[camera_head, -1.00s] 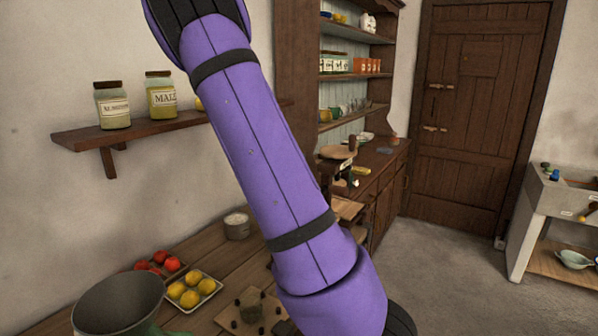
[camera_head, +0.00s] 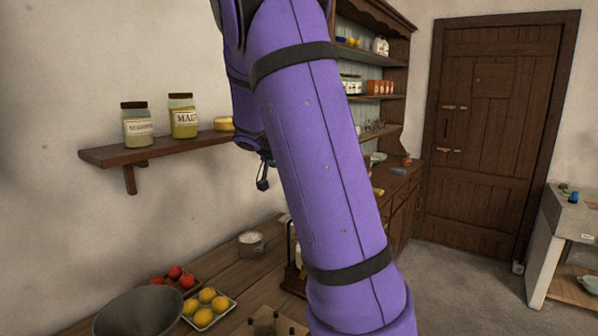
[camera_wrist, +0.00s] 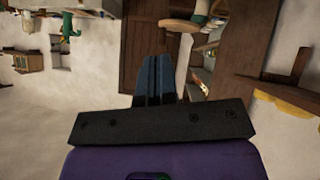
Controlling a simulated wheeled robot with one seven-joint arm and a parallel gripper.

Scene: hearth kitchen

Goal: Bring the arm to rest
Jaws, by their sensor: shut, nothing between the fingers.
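My purple arm (camera_head: 320,150) stands raised and folded across the middle of the head view, in front of the dresser and the table. My gripper (camera_wrist: 158,58) shows in the wrist view as two dark blue fingers side by side, closed together with nothing between them. Its fingers point towards the dark wooden door, with open air around them. In the head view a small dark part of my arm's end shows left of the upper arm, near the wall shelf. The gripper's fingers cannot be made out clearly there.
A wall shelf (camera_head: 150,153) with jars is at left. Below, a wooden table (camera_head: 225,275) holds a grey bowl (camera_head: 140,312), tomatoes (camera_head: 175,272) and a tray of lemons (camera_head: 207,296). A dresser (camera_head: 405,200) stands behind my arm. Floor is free before the door (camera_head: 490,130).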

